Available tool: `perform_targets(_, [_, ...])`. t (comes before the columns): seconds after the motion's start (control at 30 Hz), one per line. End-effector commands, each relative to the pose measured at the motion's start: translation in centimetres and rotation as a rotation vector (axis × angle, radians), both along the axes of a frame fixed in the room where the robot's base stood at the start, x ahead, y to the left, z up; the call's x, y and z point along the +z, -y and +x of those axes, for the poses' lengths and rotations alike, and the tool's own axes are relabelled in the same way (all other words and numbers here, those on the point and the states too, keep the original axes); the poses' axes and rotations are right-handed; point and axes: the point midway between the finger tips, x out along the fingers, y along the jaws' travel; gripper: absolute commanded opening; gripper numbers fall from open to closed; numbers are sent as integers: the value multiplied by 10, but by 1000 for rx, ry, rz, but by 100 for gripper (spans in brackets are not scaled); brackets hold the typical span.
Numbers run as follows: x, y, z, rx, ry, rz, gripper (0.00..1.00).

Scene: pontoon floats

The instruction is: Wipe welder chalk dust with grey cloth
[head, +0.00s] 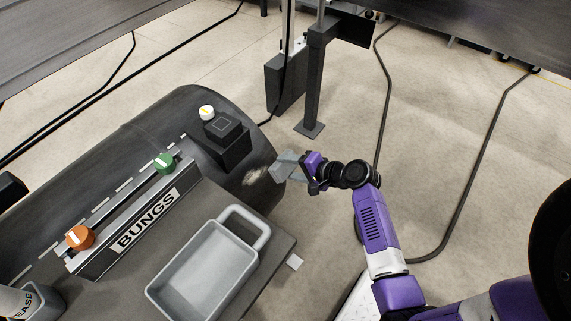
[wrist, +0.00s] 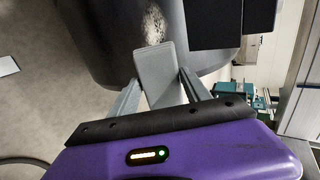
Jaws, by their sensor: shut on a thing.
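My gripper (head: 303,169) is shut on the grey cloth (head: 284,167), a flat folded pad that also shows between the fingers in the wrist view (wrist: 158,70). A pale, speckled patch of chalk dust (head: 252,177) lies on the curved dark float (head: 180,115), near its right end. In the wrist view the dust (wrist: 154,25) is just beyond the cloth's far edge. The cloth is close to the float beside the patch; I cannot tell whether it touches.
A black box (head: 226,148) stands on the float left of the dust. A yellow-and-white bung (head: 207,112) is behind it. A BUNGS rack (head: 130,228) holds green (head: 164,163) and orange (head: 80,238) bungs. A grey tray (head: 160,291) sits in front. A dark post (head: 313,85) stands behind.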

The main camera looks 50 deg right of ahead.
Motion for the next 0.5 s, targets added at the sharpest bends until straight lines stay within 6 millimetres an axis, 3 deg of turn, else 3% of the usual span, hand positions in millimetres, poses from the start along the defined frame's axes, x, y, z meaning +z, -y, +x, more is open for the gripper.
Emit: perform_targets(0.5, [-28,-1,40,1,-1,0,23])
